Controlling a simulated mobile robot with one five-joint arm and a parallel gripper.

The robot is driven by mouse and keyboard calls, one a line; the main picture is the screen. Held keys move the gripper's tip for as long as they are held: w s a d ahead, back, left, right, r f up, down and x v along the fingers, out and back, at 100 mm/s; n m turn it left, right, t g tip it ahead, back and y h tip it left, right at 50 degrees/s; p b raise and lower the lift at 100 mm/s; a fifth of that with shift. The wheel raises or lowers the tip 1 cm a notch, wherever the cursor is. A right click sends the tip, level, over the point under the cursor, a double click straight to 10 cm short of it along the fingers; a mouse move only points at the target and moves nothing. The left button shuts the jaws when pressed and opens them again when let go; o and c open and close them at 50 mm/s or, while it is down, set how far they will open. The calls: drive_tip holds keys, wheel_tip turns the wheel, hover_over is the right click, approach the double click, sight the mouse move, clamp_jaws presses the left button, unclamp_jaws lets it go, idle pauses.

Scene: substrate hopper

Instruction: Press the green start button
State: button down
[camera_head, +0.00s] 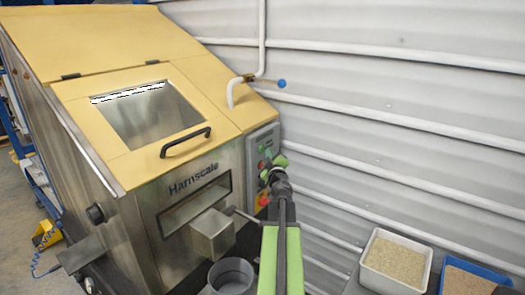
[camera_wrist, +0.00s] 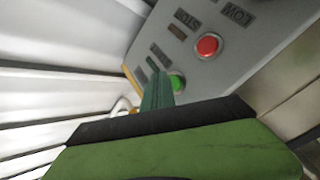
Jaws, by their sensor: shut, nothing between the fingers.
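The green button (camera_wrist: 177,82) sits on the grey control panel (camera_wrist: 245,50) of the machine in the wrist view. The tip of my gripper (camera_wrist: 157,80), with dark green fingers held together and empty, overlaps the button's left edge. I cannot tell whether it touches the button or the panel. In the head view my gripper (camera_head: 280,160) is in front of the right side of the control panel (camera_head: 261,138), and the green button cannot be made out surely there.
A red button (camera_wrist: 207,45) with a STOP label is up and right of the green one. The machine's lid handle (camera_head: 185,142) and a metal spout box (camera_head: 213,236) are left of my arm. A white tub (camera_head: 368,281) of grain and a blue tray (camera_head: 484,267) are at right.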

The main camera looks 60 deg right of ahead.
drive_tip(key=shift+w, duration=0.15)
idle(0.6)
drive_tip(key=shift+w, duration=0.3)
